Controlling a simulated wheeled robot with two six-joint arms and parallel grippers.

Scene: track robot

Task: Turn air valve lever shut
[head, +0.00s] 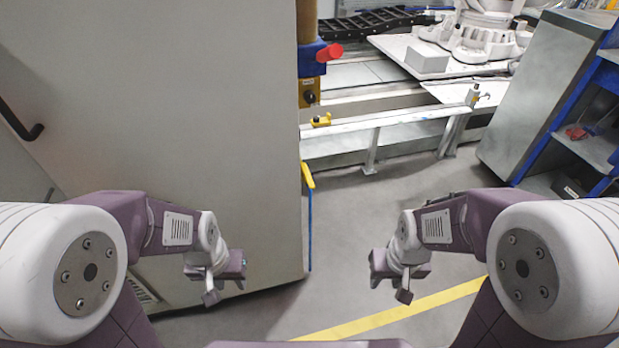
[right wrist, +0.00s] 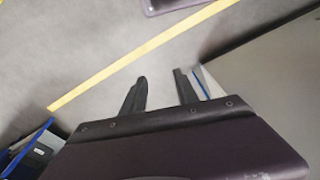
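A red handle (head: 330,52) sticks out to the right from a blue fitting (head: 311,62) on an upright post, at the top middle of the head view. A yellow lever-like piece (head: 307,175) sits lower, at the edge of the big grey cabinet. I cannot tell for sure which one is the air valve lever. My left gripper (head: 211,296) hangs low in front of the cabinet, well apart from both; its opening is unclear. My right gripper (head: 404,294) is over the floor, also apart from both. In the right wrist view my right gripper (right wrist: 162,88) has its fingers spread, with nothing between them.
The grey cabinet (head: 160,120) fills the left side. A low metal rail (head: 385,125) crosses behind the open floor (head: 370,220). A blue-framed shelf unit (head: 580,130) stands at the right. A yellow line (head: 400,312) crosses the floor, which is clear between my arms.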

